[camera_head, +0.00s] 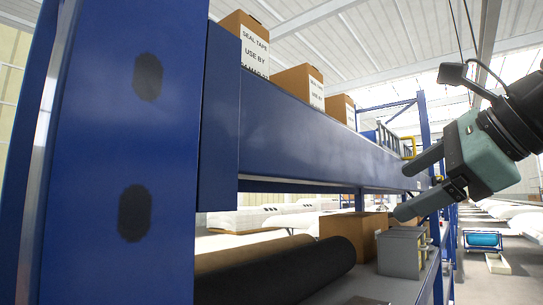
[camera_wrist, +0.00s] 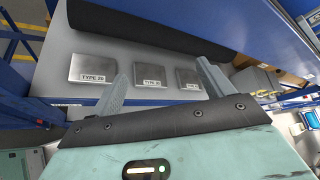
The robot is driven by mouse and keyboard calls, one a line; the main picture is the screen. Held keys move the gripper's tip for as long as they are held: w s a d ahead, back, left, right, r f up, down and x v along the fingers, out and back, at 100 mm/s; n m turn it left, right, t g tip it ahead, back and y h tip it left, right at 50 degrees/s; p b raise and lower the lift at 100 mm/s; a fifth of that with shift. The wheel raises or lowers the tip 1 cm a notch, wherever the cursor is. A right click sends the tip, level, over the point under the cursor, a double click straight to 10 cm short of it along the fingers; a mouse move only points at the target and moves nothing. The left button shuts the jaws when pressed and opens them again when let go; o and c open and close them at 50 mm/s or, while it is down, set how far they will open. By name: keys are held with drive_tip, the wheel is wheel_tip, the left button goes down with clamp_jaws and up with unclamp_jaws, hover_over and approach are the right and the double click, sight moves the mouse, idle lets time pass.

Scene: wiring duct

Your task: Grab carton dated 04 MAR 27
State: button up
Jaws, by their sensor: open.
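Three brown cartons with white labels stand in a row on the upper shelf in the head view: the nearest carton (camera_head: 231,23), the middle carton (camera_head: 290,80) and the far carton (camera_head: 336,107). The nearest label reads "SEAL TAPE USE BY", with a date line partly cut off by the shelf beam; MAR seems to show. The other two dates cannot be read. My gripper (camera_head: 405,190) is open and empty, right of the shelf and lower than the cartons. In the wrist view my gripper (camera_wrist: 161,72) points toward the lower shelf; no labelled carton shows between its fingers.
The blue upper beam (camera_head: 300,125) and blue post (camera_head: 130,150) stand in front. Below lie a dark roll (camera_head: 275,268), a brown box (camera_head: 352,229) and a grey box (camera_head: 401,252). Grey "TYPE" boxes (camera_wrist: 92,66) sit on the lower shelf. The aisle at right is open.

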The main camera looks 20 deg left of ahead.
sight(231, 36)
drive_tip(key=s+a+r+m+g+y, duration=0.1)
drive_tip(key=s+a+r+m+y, duration=0.2)
drive_tip(key=s+r, duration=0.55)
drive_tip(key=s+a+r+m+g+y, duration=0.15)
drive_tip(key=s+a+r+y, duration=0.35)
drive_tip(key=r, duration=0.7)
drive_tip(key=shift+h, duration=0.5)
drive_tip(key=shift+s+a+f+p+x, duration=0.1)
drive_tip(key=shift+s+p+x, duration=0.15)
drive_tip(key=shift+p+x, duration=1.55)
drive_tip(key=shift+s+a+f+p+x, duration=0.1)
drive_tip(key=shift+s+p+x, duration=0.25)
drive_tip(key=shift+x, duration=2.85)
drive_tip(key=shift+s+a+f+p+x, duration=0.15)
drive_tip(key=shift+p+x, duration=0.95)
drive_tip(key=shift+x, duration=1.45)
drive_tip(key=shift+d, duration=0.15)
drive_tip(key=c, duration=1.2)
drive_tip(key=shift+r, duration=0.1)
drive_tip(key=c, duration=0.3)
drive_tip(key=shift+r, duration=0.1)
